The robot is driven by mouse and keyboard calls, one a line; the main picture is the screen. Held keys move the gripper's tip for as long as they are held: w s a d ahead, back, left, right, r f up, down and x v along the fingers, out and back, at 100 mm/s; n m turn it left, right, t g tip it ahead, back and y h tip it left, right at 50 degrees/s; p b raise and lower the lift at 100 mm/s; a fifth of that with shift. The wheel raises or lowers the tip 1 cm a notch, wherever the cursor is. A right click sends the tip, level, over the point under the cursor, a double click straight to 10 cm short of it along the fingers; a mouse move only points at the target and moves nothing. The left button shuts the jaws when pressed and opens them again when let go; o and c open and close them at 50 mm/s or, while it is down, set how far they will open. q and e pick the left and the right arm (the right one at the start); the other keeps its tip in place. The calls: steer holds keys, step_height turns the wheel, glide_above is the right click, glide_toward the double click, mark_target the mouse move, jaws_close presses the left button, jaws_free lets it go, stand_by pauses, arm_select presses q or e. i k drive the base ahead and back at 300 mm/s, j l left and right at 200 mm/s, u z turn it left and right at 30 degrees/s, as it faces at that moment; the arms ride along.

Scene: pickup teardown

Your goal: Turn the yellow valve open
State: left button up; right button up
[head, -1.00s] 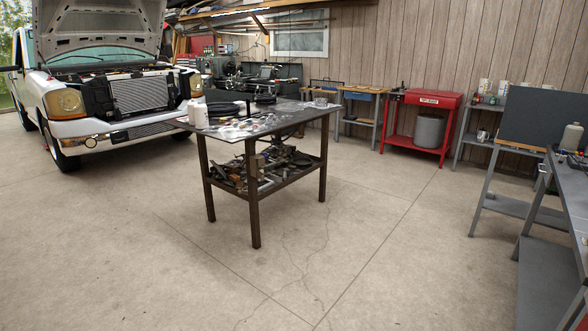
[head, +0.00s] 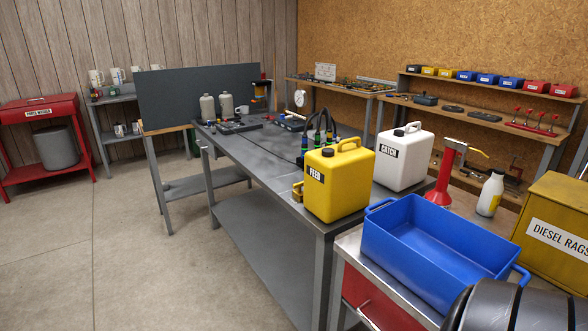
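A yellow jug (head: 338,184) labelled FEED stands at the near corner of the grey metal bench (head: 262,166). A small brass-yellow fitting (head: 297,191) shows at the jug's lower left side. It may be the yellow valve, but it is too small to tell its handle or whether it is open. A white jug (head: 402,158) labelled CATCH stands to the right of the yellow one. Dark hoses with coloured fittings (head: 318,135) arch up behind the yellow jug, which partly hides them. Neither of my grippers is in view.
A blue bin (head: 432,238) sits on a low cart in front of the bench. A red funnel (head: 447,178), a white bottle (head: 490,194) and a yellow DIESEL RAGS box (head: 556,236) stand at right. Open concrete floor (head: 120,245) lies at left.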

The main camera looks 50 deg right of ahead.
mark_target(299, 185)
steer(key=i+z, duration=0.1)
steer(key=i, duration=1.35)
steer(key=i+u, duration=0.35)
steer(key=i+l+u, duration=0.1)
steer(key=u, duration=0.25)
steer(key=i+l+u, duration=0.15)
steer(key=u, duration=0.2)
steer(key=i+u, duration=0.1)
steer(key=u, duration=5)
